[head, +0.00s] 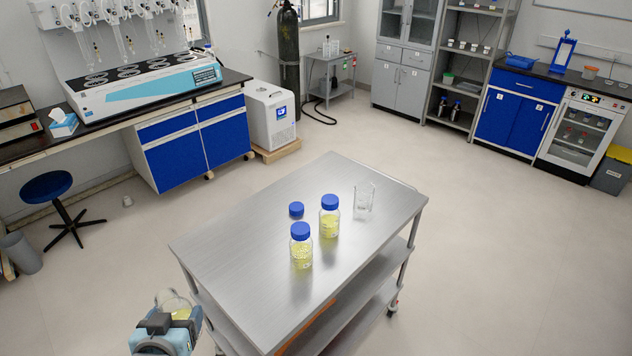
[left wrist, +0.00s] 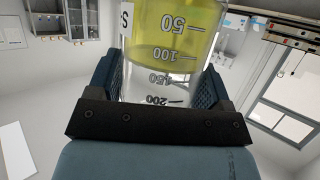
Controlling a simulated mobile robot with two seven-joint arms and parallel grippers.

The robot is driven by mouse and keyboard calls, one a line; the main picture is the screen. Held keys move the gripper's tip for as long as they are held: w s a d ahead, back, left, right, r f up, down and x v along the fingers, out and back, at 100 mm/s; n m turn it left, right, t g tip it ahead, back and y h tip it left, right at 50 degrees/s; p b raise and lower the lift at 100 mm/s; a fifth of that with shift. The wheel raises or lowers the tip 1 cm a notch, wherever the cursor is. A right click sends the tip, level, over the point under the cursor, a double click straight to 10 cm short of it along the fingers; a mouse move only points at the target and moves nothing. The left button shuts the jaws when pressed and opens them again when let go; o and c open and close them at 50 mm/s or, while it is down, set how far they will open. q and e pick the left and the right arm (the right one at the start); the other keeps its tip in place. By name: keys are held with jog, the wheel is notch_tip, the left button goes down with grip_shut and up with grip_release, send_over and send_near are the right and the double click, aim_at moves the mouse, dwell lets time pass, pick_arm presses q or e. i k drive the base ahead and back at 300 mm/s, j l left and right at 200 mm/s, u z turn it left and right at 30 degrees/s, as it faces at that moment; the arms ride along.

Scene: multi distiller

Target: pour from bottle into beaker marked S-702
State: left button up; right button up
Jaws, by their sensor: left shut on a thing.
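My left gripper (head: 176,308) is at the lower left of the head view, left of the cart and apart from it. It is shut on a clear glass bottle (left wrist: 160,85) with yellow liquid and printed volume marks. A label with an "S" shows partly at its edge; the rest is hidden. Two capped bottles of yellow liquid stand on the cart: a front one (head: 301,247) and a rear one (head: 329,217). A loose blue cap (head: 296,210) lies beside them. An empty-looking clear glass beaker (head: 364,200) stands upright to their right; its marking is unreadable. My right gripper is out of view.
The steel cart (head: 232,262) has lower shelves and much bare top around the glassware. A bench with a distiller (head: 140,83) stands at the back left, with a blue stool (head: 47,186) in front. Open floor surrounds the cart.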

aim_at(365, 191)
jog(key=i+l+u, duration=0.25)
jog(key=l+u, duration=0.2)
jog(key=l, duration=0.15)
jog(key=i+l+u, duration=0.15)
jog(key=l, duration=0.3)
jog(key=l+u, duration=0.15)
jog(key=l, duration=0.3)
jog(key=i+l+u, duration=0.1)
jog(key=l, duration=0.4)
jog(key=i+l, duration=0.1)
jog(key=l, duration=0.65)
jog(key=i+l, duration=0.1)
jog(key=l, duration=0.65)
jog(key=i+l+u, duration=0.1)
jog(key=l, duration=0.65)
jog(key=i+l, duration=0.1)
jog(key=l, duration=0.7)
